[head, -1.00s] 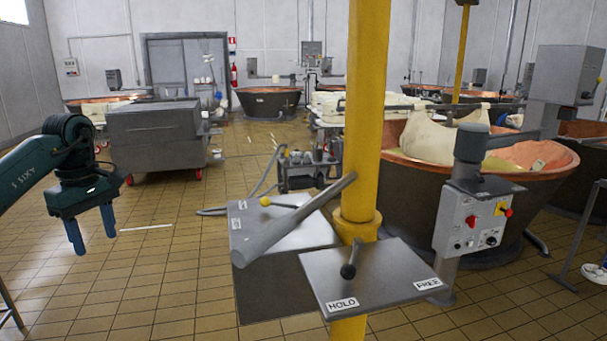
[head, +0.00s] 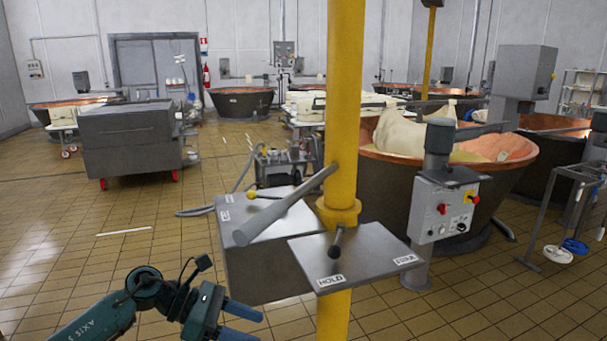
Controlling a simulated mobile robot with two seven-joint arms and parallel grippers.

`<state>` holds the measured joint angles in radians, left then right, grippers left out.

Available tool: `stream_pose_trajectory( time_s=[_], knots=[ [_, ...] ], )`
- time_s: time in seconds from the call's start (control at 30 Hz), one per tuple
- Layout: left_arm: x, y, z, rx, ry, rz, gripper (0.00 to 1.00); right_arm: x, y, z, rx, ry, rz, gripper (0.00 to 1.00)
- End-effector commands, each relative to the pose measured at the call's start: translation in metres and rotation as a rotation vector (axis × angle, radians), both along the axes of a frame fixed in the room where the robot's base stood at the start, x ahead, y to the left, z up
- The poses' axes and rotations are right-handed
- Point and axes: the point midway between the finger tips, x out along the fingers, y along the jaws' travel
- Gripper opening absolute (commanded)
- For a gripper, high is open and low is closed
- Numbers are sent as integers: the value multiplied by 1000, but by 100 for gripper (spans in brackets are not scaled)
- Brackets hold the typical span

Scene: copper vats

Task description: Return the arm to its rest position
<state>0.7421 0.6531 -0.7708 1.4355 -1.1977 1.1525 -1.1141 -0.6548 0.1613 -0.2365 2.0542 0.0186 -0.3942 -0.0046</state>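My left arm (head: 105,318) comes in at the bottom left. Its dark teal gripper (head: 240,322) points right, with two blue fingers apart and nothing visible between them. The gripper is in front of and below the grey box (head: 262,265) on the yellow post (head: 342,110), apart from it in the picture. My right gripper is not in view.
A grey plate (head: 375,262) on the post carries a small black-knobbed lever (head: 335,242), nearer the HOLD label than the other. A copper vat (head: 385,195) and control box (head: 440,208) stand right.

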Motion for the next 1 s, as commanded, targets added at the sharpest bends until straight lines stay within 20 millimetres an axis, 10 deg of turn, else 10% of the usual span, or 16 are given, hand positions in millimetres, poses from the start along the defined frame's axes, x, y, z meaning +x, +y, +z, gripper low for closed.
stream_pose_trajectory(
  time_s=[0.1,0.27,0.47,0.7,0.73,1.0],
  knots=[
    [-26,-50,0,-337,282,176,50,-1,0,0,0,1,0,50],
    [-41,-68,1,-751,747,452,50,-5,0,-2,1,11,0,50],
    [-58,-38,-39,-1217,1416,837,50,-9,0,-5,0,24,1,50],
    [-129,15,-137,-1698,2194,1318,50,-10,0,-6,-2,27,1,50],
    [-141,19,-147,1711,-2224,-1344,50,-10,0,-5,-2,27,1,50],
    [-206,34,-191,1420,-1883,-1173,50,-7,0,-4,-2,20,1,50]
  ],
)
